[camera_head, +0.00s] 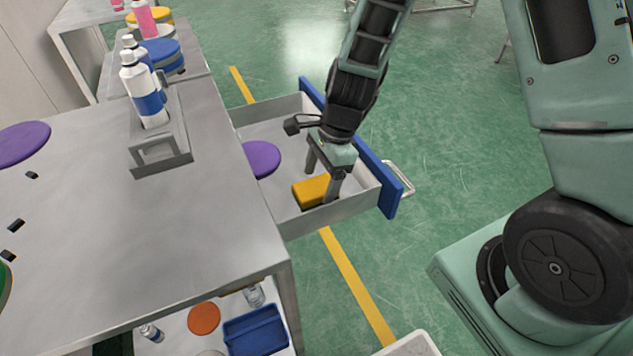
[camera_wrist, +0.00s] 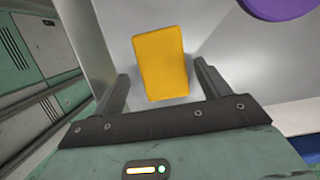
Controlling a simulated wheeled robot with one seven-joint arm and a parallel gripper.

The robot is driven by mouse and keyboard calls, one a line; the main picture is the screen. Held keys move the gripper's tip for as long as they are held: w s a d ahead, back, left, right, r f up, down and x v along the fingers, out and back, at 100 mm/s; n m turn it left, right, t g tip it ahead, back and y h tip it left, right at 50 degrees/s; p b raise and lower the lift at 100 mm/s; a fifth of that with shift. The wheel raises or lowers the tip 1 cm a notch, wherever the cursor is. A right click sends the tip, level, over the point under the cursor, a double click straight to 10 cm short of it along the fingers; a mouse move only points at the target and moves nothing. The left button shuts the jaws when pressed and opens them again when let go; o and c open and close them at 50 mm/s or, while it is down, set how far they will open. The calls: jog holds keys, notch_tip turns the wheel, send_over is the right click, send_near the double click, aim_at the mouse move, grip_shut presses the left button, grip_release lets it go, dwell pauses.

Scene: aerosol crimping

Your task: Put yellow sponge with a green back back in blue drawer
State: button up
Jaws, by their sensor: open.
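The yellow sponge (camera_head: 311,190) lies in the pulled-out drawer with the blue front (camera_head: 381,178), near the drawer's near side wall. Its green back is not visible. My gripper (camera_head: 323,184) is inside the drawer, pointing down, its fingers open on either side of the sponge. In the wrist view the sponge (camera_wrist: 162,62) shows between and beyond the spread fingers (camera_wrist: 160,82), with clear gaps on both sides, so the gripper does not hold it.
A purple disc (camera_head: 262,159) lies in the drawer near the table edge. The grey table (camera_head: 200,225) holds a metal stand (camera_head: 160,150) with a white and blue bottle (camera_head: 143,92). A blue bin (camera_head: 256,331) sits on the lower shelf. Green floor lies beyond the drawer.

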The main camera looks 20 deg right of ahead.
jog(key=p+v, duration=0.2)
jog(key=v, duration=0.7)
jog(key=s+a+r+n+h, duration=0.1)
jog(key=s+a+r+n, duration=0.2)
jog(key=s+n, duration=0.3)
jog(key=s+a+r+n, duration=0.3)
jog(key=s+n, duration=0.4)
jog(key=n, duration=0.4)
jog(key=s+a+r+n+h, duration=0.1)
jog(key=s+a+r+n, duration=0.2)
jog(key=s+n, duration=0.3)
jog(key=n, duration=0.2)
jog(key=shift+s+a+n+h, duration=0.25)
jog(key=shift+a+n+h, duration=0.05)
jog(key=shift+a+n, duration=0.1)
